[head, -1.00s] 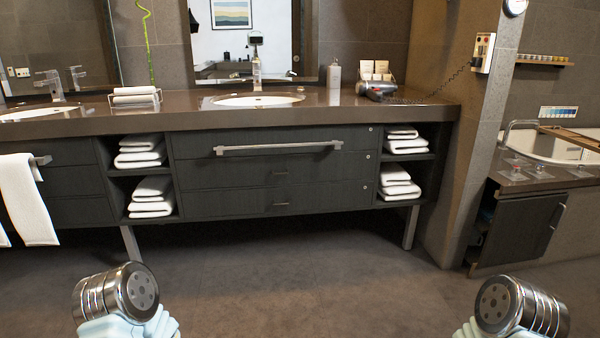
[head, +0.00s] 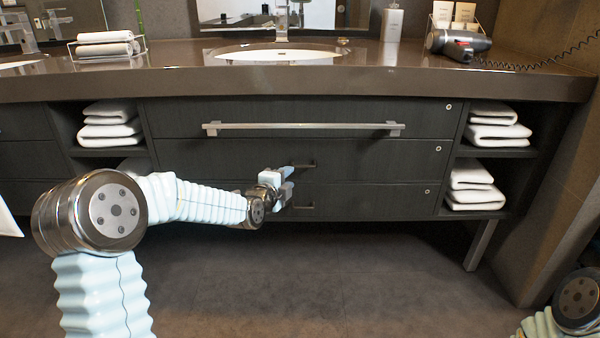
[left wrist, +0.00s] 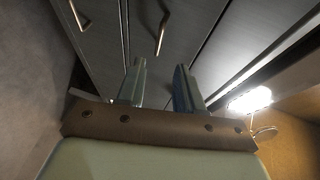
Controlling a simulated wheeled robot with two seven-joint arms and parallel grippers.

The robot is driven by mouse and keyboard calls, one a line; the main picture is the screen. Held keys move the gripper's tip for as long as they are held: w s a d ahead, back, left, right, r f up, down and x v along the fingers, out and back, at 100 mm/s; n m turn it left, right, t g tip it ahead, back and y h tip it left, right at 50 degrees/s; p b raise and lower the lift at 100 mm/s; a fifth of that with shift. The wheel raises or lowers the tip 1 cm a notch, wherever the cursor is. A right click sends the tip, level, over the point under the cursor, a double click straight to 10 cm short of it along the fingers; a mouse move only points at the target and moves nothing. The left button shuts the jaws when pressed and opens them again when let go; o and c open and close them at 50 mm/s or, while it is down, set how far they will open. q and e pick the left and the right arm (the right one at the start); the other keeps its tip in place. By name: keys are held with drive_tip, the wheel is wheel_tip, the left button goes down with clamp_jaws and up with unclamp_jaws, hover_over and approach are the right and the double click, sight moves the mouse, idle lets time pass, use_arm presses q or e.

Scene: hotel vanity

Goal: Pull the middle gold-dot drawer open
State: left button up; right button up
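The middle drawer (head: 220,158) has a dark wood front with a small round dot (head: 438,148) at its right end. It sits flush between the top and bottom drawers. Its short handle (head: 306,165) shows just right of my left gripper (head: 284,184). In the left wrist view this handle (left wrist: 162,32) lies ahead of the gap between the two fingertips (left wrist: 160,78). The fingers are apart with nothing between them. My right gripper is out of view; only part of my right arm shows at the lower right.
A long metal bar (head: 300,126) crosses the top drawer above the gripper. The bottom drawer (head: 370,202) has its own handle (head: 304,206). Folded towels (head: 472,190) fill open shelves on both sides. The brown countertop (head: 300,82) overhangs above. Floor in front is clear.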

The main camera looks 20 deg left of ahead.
use_arm(q)
approach(300, 169)
drive_tip(key=w+d+r, duration=0.1)
drive_tip(key=w+d, duration=0.2)
drive_tip(key=w, duration=0.2)
drive_tip(key=shift+s+a+r, duration=0.15)
drive_tip(key=shift+s+a, duration=0.05)
drive_tip(key=shift+s, duration=0.05)
clamp_jaws()
idle(1.1)
